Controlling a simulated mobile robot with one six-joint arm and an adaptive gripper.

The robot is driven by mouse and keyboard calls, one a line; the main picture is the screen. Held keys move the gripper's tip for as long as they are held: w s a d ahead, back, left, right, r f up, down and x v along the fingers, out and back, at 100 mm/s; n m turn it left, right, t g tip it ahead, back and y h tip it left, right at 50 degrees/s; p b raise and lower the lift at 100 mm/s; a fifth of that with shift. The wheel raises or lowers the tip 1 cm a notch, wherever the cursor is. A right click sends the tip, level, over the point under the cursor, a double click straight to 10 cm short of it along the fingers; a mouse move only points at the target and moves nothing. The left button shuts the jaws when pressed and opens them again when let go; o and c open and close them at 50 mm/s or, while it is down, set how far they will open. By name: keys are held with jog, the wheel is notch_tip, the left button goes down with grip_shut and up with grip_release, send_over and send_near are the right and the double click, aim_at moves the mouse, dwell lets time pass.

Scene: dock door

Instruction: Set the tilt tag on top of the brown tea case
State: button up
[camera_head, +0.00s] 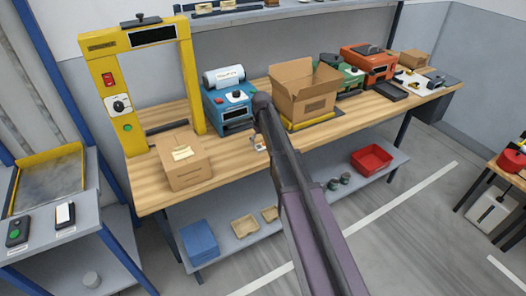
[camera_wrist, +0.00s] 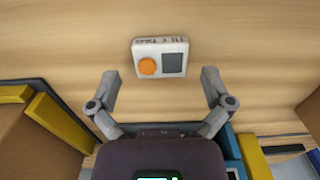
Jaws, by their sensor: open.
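The tilt tag (camera_wrist: 160,59) is a small white box with an orange round spot, a grey screen and lettering on its edge. It lies on the wooden bench top in the wrist view, just beyond my gripper (camera_wrist: 160,82). My gripper is open, one finger to each side and short of the tag, with nothing between them. In the head view a small pale item (camera_head: 259,143) at the bench's front edge looks like the tag; my arm hides most of the gripper. The brown tea case (camera_head: 185,170) appears to be the closed, labelled carton at the bench's left front; its top is clear apart from the label.
A yellow frame (camera_head: 188,80) stands behind the closed carton. A blue label printer (camera_head: 228,108) and an open carton (camera_head: 305,98) on a yellow-edged base stand near my arm. Bare wood (camera_head: 232,158) lies between the closed carton and the tag.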

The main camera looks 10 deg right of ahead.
jog(key=shift+f+b, duration=0.75)
jog(key=shift+f, duration=0.3)
jog(key=c, duration=1)
jog(key=shift+r, duration=0.15)
notch_tip(320, 180, up, 3)
jog(key=p, duration=0.3)
jog(key=shift+r+p, duration=0.15)
jog(key=shift+p, duration=0.15)
jog(key=s, duration=0.5)
jog(key=s+r+p, duration=0.1)
jog(key=s, duration=1)
jog(key=shift+a+r, duration=0.2)
jog(key=shift+r, duration=0.05)
